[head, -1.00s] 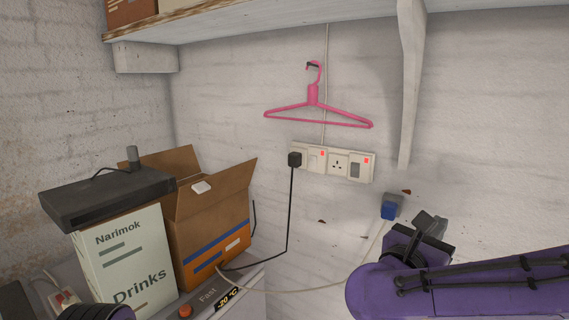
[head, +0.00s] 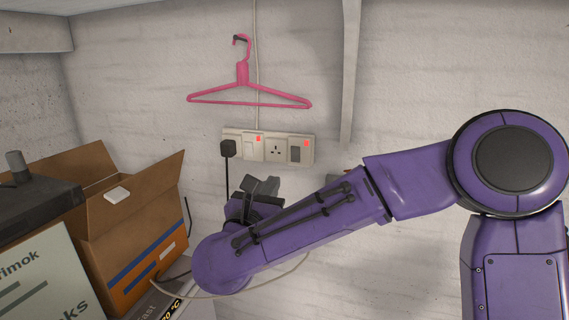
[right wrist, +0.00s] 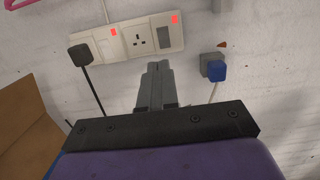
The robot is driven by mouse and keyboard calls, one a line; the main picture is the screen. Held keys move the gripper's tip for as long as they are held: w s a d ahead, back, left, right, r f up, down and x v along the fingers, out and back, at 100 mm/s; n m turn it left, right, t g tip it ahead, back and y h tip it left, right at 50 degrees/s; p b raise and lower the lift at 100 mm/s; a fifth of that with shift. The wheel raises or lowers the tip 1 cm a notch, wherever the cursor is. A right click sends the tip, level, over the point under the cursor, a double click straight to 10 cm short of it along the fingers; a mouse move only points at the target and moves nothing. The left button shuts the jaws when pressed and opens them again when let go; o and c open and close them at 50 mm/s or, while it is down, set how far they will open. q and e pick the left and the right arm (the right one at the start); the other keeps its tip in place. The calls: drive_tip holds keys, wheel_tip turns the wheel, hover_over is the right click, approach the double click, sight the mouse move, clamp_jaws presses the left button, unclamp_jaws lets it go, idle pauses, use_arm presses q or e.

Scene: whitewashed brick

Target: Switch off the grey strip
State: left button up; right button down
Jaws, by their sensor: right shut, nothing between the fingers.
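A cream socket plate (head: 267,147) is fixed to the wall under a pink hanger. It has a black plug (head: 228,148) at its left end, red marks and a grey rocker (head: 295,153) at its right. I see nothing that is clearly a grey strip now. My right gripper (head: 266,184) is just below the plate in the head view, shut and empty. In the right wrist view its fingers (right wrist: 157,72) point up toward the plate (right wrist: 128,42) and appear apart from it. My left gripper is not in view.
A grey wall box with a blue plug (right wrist: 217,72) is right of the fingers. A pink hanger (head: 243,88) hangs above the plate. An open cardboard box (head: 140,225) and a drinks carton (head: 40,275) stand at left. A cable runs down from the black plug.

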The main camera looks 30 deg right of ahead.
sight(294, 151)
drive_tip(key=p+x, duration=0.6)
drive_tip(key=x, duration=0.7)
drive_tip(key=shift+s+d+r, duration=0.1)
drive_tip(key=shift+s+r, duration=0.05)
drive_tip(key=shift+s, duration=0.1)
drive_tip(key=shift+w+d+p, duration=0.35)
drive_tip(key=shift+d, duration=0.1)
